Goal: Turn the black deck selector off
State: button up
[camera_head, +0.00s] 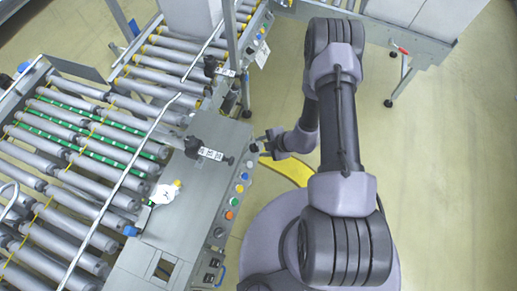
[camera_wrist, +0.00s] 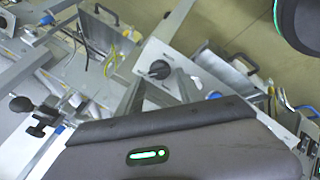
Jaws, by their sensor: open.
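The black deck selector (camera_wrist: 159,69) is a round black knob on a light grey panel in the wrist view. My gripper (camera_wrist: 160,86) is open, with its two grey fingers in front of the knob, one on either side in the picture. I cannot tell whether they touch it. In the head view my gripper (camera_head: 259,145) is at the right edge of the grey control deck, by the upper end of the button row. There the selector is not clear behind the gripper. The knob's exact setting is hard to read.
Coloured buttons (camera_head: 240,188) run along the deck edge below my gripper. A white tag (camera_head: 165,194) and a black clamp (camera_head: 193,147) sit on the deck (camera_head: 190,225). Roller conveyors (camera_head: 75,150) fill the left. Open floor (camera_head: 450,180) lies right of my arm.

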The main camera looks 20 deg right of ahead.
aim_at(257, 148)
jog(key=x, duration=0.3)
jog(key=shift+a+b, duration=0.1)
jog(key=shift+b, duration=0.2)
grip_shut()
jog(key=shift+n, duration=0.3)
jog(key=n+b, duration=0.1)
jog(key=n, duration=0.3)
jog(key=shift+f+t, duration=0.15)
jog(key=shift+t, duration=0.25)
jog(key=shift+n+y+b, duration=0.4)
jog(key=shift+n+b, duration=0.05)
jog(key=shift+n, duration=1.45)
jog(key=shift+s, duration=0.1)
